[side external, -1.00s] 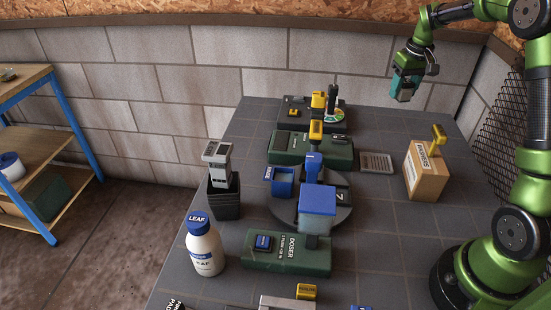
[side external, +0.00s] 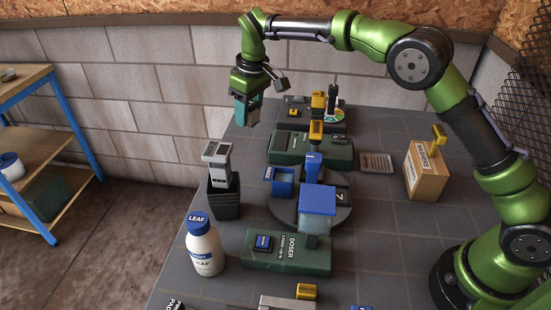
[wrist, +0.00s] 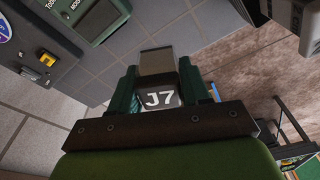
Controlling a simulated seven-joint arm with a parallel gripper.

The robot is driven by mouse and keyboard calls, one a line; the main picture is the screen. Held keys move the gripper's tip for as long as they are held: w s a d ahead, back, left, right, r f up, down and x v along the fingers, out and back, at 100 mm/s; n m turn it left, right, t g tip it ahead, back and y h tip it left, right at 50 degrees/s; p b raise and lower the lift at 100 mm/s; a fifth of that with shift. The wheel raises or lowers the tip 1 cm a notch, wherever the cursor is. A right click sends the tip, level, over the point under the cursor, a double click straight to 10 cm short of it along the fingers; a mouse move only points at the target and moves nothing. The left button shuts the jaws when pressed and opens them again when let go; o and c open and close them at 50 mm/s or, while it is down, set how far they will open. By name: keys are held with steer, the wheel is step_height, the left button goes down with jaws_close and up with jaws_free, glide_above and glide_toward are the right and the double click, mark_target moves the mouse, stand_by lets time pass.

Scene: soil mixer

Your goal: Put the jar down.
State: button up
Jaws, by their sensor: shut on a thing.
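My gripper (side external: 247,112) is at the back left of the table in the side view, raised above the table's left edge. In the wrist view, my gripper (wrist: 161,88) is shut on a small jar (wrist: 162,99) marked J7, which sits between the two green fingers. In the side view the jar is mostly hidden by the fingers. Grey table tiles and the brown floor show beyond the jar in the wrist view.
A black bin (side external: 224,198) with a grey device in it and a white LEAF bottle (side external: 204,250) stand along the left edge. Green machines (side external: 312,148) and a round turntable (side external: 343,205) fill the middle. A SAMPLE box (side external: 427,170) stands right.

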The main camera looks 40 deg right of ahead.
steer(key=shift+s+a, duration=0.1)
steer(key=shift+a, duration=0.85)
glide_above(246, 172)
steer(key=f, duration=0.9)
steer(key=shift+s+d+f, duration=0.15)
steer(key=shift+s+f, duration=0.05)
steer(key=shift+f, duration=2.85)
steer(key=o, duration=1.1)
steer(key=shift+f, duration=0.15)
steer(key=shift+c, duration=0.2)
